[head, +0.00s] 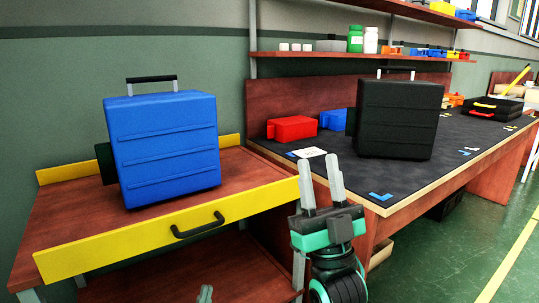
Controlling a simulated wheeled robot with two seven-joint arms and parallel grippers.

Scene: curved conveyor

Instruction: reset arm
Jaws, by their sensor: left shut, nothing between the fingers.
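My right gripper (322,176) is in front of the gap between the cart and the workbench. Its two grey fingers point up and stand apart with nothing between them. My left gripper (205,293) shows only as small grey fingertips at the bottom edge. They are close together and hold nothing; the rest of it is out of view. A blue suitcase (165,150) stands upright on the wooden cart at left. A black suitcase (400,120) stands upright on the workbench. Neither gripper touches a suitcase.
The wooden cart (75,215) has yellow edges and a black handle (198,225). The workbench (370,180) has a dark mat with a red bin (292,128) and a blue bin (333,119). Shelves hang above it. Green floor (440,250) is open at right.

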